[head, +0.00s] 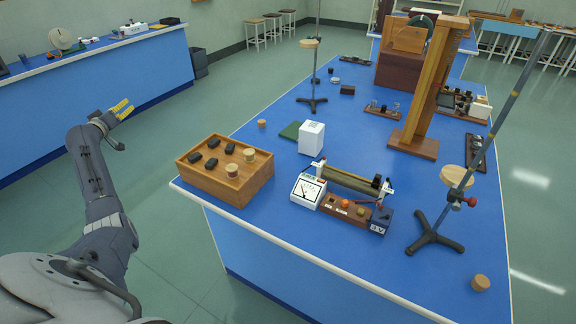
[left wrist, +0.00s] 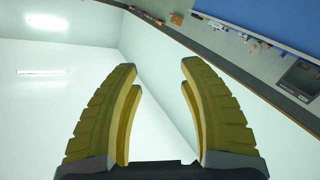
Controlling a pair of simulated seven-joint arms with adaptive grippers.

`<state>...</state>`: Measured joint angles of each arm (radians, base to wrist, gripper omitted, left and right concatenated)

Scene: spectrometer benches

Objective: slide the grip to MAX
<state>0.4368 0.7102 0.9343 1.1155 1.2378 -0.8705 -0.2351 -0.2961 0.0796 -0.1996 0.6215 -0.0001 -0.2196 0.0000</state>
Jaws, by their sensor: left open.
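A sliding rheostat (head: 347,182) with a dark coil and a rod along its top lies across the middle of the blue bench. A "grip" on its slider and any MAX mark are too small to tell. In front of it is a wooden board with a white dial meter (head: 308,190) at its left and a dark battery block (head: 380,221) at its right. My left gripper (head: 121,109) is raised over the floor left of the bench, well apart from the rheostat. In the left wrist view its two yellow fingers stand apart with nothing between them. My right gripper is not seen.
A wooden tray (head: 194,179) with black blocks and corks stands at the bench's left edge. A white box (head: 311,138) stands behind the meter. A clamp stand (head: 434,238) and a tall wooden frame (head: 414,145) stand to the right. The front strip of bench is mostly clear.

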